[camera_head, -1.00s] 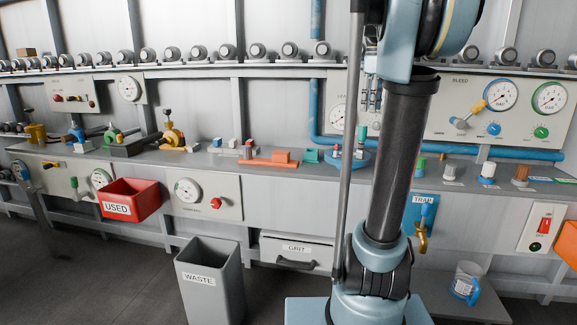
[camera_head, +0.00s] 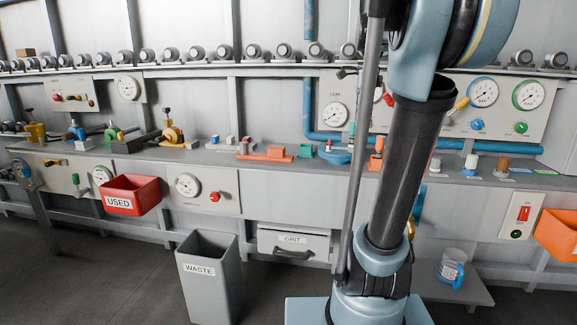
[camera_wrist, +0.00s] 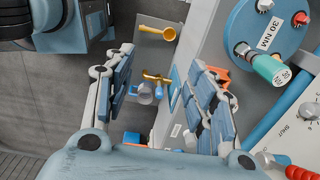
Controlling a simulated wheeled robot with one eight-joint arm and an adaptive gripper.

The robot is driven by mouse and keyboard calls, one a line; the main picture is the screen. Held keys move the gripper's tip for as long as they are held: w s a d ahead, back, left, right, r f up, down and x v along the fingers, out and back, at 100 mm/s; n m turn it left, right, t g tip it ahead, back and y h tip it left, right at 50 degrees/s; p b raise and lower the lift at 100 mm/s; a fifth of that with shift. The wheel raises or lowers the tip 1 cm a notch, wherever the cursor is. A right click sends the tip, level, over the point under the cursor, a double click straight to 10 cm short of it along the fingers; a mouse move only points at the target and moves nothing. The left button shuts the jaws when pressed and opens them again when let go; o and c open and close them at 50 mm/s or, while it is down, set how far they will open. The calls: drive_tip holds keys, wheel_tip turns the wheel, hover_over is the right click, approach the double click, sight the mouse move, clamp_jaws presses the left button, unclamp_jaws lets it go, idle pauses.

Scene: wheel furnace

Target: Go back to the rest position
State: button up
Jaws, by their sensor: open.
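In the wrist view, my gripper (camera_wrist: 160,98) is open, with its two blue-padded fingers wide apart and nothing between them. A brass tap (camera_wrist: 155,78) and a yellow scoop-like piece (camera_wrist: 157,31) show beyond the fingers, apart from them. In the head view, my blue and black arm stands upright right of the middle. The gripper is not clearly seen there. The arm hides part of the bench and wall panel behind it.
A grey waste bin (camera_head: 208,270) stands on the floor left of my base. A red USED box (camera_head: 131,196) and an orange box (camera_head: 556,235) stick out from the bench front. Floor at left is clear.

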drive_tip(key=s+a+f+n, duration=0.1)
drive_tip(key=s+f+n, duration=0.6)
drive_tip(key=f, duration=0.3)
drive_tip(key=s+a+f+n+t, duration=0.1)
drive_tip(key=s+a+f+n, duration=0.1)
drive_tip(key=s+f+n, duration=0.4)
drive_tip(key=s+a+f+n, duration=0.2)
drive_tip(key=s+f+n, duration=0.5)
drive_tip(key=f, duration=0.8)
drive_tip(key=shift+s+a+n+t, duration=0.3)
drive_tip(key=shift+s+t, duration=0.1)
drive_tip(key=shift+s, duration=0.5)
drive_tip(key=shift+r, duration=0.1)
drive_tip(key=shift+c, duration=0.7)
wheel_tip(320, 180, up, 32)
drive_tip(key=m+g, duration=0.2)
drive_tip(key=m, duration=0.1)
hover_over(353, 126)
drive_tip(key=w, duration=0.2)
drive_tip(key=shift+s+d, duration=0.25)
drive_tip(key=shift+w+f, duration=0.15)
drive_tip(key=shift+f, duration=4.35)
